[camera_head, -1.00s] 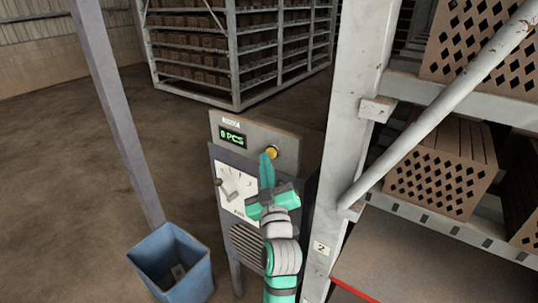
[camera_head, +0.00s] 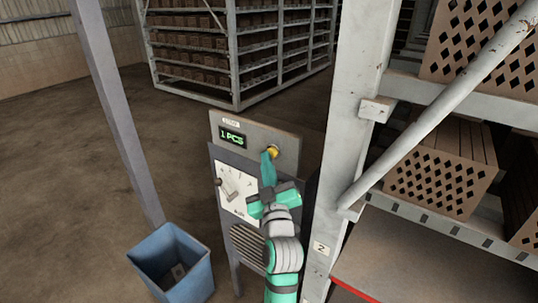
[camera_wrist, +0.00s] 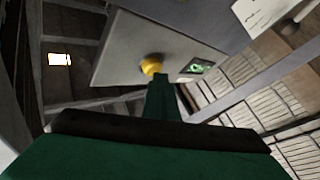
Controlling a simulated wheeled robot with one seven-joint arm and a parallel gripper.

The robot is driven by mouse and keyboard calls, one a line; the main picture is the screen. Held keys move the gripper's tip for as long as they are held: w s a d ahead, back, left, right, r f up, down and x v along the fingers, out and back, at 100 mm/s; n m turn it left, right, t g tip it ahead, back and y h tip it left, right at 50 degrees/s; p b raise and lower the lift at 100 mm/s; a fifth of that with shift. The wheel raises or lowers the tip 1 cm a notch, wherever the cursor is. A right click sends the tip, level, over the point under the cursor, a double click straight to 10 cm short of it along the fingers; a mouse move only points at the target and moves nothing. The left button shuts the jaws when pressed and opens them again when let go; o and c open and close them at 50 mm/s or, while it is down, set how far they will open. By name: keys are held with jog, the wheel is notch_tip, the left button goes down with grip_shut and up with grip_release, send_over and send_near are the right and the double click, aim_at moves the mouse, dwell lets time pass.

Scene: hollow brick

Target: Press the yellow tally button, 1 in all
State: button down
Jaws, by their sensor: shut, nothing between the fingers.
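The yellow tally button (camera_head: 272,152) is on the upper panel of a grey control cabinet (camera_head: 292,152). It also shows in the wrist view (camera_wrist: 152,65), just beyond my fingertips. The green display (camera_head: 232,138) left of the button reads "1 PCS". My gripper (camera_head: 268,160) is shut and empty, its teal fingertips at the button's lower edge in the head view. They seem to touch the button, but the exact contact is partly hidden by the fingers.
A white dial plate with a lever (camera_head: 236,186) is on the cabinet below the display. A blue bin (camera_head: 172,262) stands at lower left. A grey post (camera_head: 120,115) rises beside it. A rack upright (camera_head: 350,130) and shelves of hollow bricks (camera_head: 440,175) stand close at right.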

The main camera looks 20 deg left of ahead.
jog(key=shift+s, duration=0.1)
jog(key=shift+s+a, duration=0.3)
jog(key=shift+s, duration=0.45)
jog(key=shift+s+a, duration=0.3)
jog(key=shift+s, duration=0.5)
jog(key=shift+s+a, duration=0.25)
jog(key=shift+s, duration=0.5)
jog(key=shift+s+a, duration=0.3)
jog(key=shift+s, duration=0.5)
jog(key=shift+f, duration=0.1)
